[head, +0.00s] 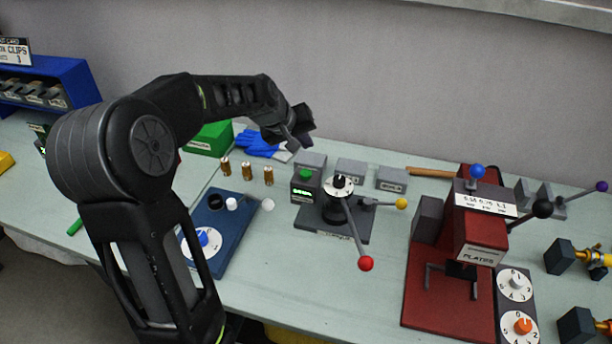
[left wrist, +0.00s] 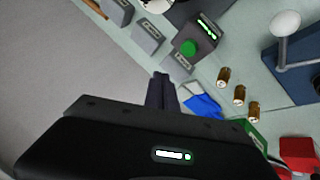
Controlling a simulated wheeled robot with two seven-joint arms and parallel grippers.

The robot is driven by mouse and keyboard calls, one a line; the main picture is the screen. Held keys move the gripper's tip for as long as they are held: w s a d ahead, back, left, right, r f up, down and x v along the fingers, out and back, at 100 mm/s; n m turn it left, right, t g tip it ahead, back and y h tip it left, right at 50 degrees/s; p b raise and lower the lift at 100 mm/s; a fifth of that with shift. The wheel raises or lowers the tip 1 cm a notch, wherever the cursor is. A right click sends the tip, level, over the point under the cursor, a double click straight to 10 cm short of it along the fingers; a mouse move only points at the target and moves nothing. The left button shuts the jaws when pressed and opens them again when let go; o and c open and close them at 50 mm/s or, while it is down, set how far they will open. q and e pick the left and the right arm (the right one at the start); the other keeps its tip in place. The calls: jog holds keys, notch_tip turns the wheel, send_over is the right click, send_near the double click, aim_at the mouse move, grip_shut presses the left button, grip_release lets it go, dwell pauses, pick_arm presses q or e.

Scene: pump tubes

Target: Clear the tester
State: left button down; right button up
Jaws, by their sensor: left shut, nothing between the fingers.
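A grey device that looks like the tester (head: 363,226) stands mid-table on a dark base. It has a lit green display and a green button (head: 306,174), a white numbered dial (head: 339,187), a red-knobbed lever (head: 365,263) and a yellow-knobbed lever (head: 401,204). In the left wrist view the green button (left wrist: 188,47) and lit display (left wrist: 207,28) show above the fingers. My left gripper (head: 301,138) is shut and empty, above the back of the table behind the device; its fingers (left wrist: 161,88) also show in the left wrist view. My right gripper is not in view.
Several grey boxes (head: 391,178) sit behind the device. Brass tubes (head: 247,171) stand left, near blue gloves (head: 262,144), a green box (head: 209,139) and a blue board (head: 232,213). A red press (head: 437,270) stands right. Bare table lies in front of the device.

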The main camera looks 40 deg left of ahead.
aim_at(305, 174)
pick_arm(q)
notch_tip(305, 174, down, 7)
jog(key=b, duration=0.4)
jog(key=shift+r+b, duration=0.2)
jog(key=shift+b, duration=0.15)
jog(key=shift+f, duration=0.1)
dwell(1.5)
jog(key=shift+f+b, duration=0.3)
jog(key=shift+b, duration=0.1)
jog(key=shift+f+b, duration=0.6)
jog(key=shift+f, duration=0.05)
dwell(0.6)
dwell(0.3)
jog(key=shift+r+p, duration=0.85)
jog(key=shift+r, duration=0.2)
